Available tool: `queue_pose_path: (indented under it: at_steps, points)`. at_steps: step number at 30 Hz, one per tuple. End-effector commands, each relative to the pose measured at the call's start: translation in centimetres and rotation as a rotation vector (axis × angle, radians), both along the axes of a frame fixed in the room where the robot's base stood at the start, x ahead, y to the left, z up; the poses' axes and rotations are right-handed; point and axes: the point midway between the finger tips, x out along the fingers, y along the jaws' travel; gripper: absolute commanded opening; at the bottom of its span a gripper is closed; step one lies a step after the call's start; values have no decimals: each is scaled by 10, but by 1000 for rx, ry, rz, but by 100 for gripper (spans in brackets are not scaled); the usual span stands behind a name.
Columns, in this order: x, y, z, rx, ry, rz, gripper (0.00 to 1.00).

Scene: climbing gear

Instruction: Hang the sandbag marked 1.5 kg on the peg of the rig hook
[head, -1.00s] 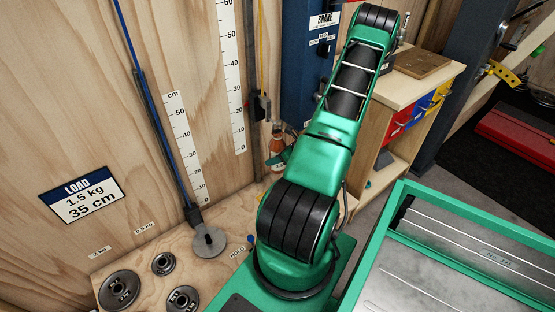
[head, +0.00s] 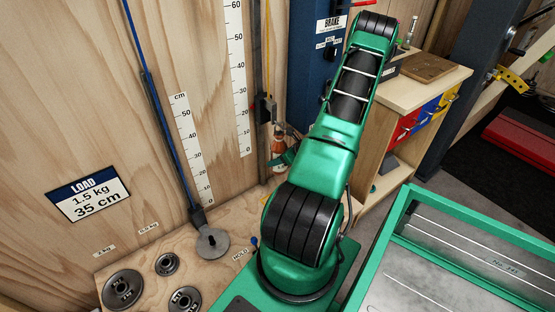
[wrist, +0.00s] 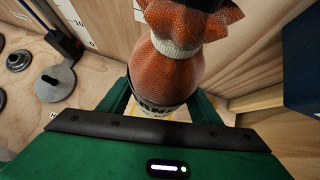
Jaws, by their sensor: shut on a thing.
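An orange-brown cloth sandbag (wrist: 190,65) with a pale tie round its neck fills the top middle of the wrist view. My gripper (wrist: 160,108) is shut on it, with green fingers on both sides. Dark lettering on its pale label is mostly cut off, so I cannot read the weight. In the head view the sandbag (head: 279,146) shows small behind my arm, near the wooden wall. A blue rope ends in a dark fitting above a grey slotted disc (head: 212,243), left of my arm; the disc also shows in the wrist view (wrist: 56,82). I cannot make out a peg.
Several round weights (head: 122,290) lie on the wooden board left of my arm. A load sign (head: 88,193) reads 1.5 kg, 35 cm. A blue brake column (head: 316,70) and a wooden cabinet (head: 390,130) stand behind. A green-framed tray (head: 480,235) is at right.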

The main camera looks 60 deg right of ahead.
Motion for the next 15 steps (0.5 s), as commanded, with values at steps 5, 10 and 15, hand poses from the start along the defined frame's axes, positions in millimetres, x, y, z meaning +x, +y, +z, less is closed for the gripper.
queue_pose_path:
  at_steps: [5, 10, 15]
  points:
    - [2, 0, 2, -1, -5, 1, 0]
    - [2, 0, 2, -2, -6, 1, 0]
    - [2, 0, 2, -2, -6, 1, 70]
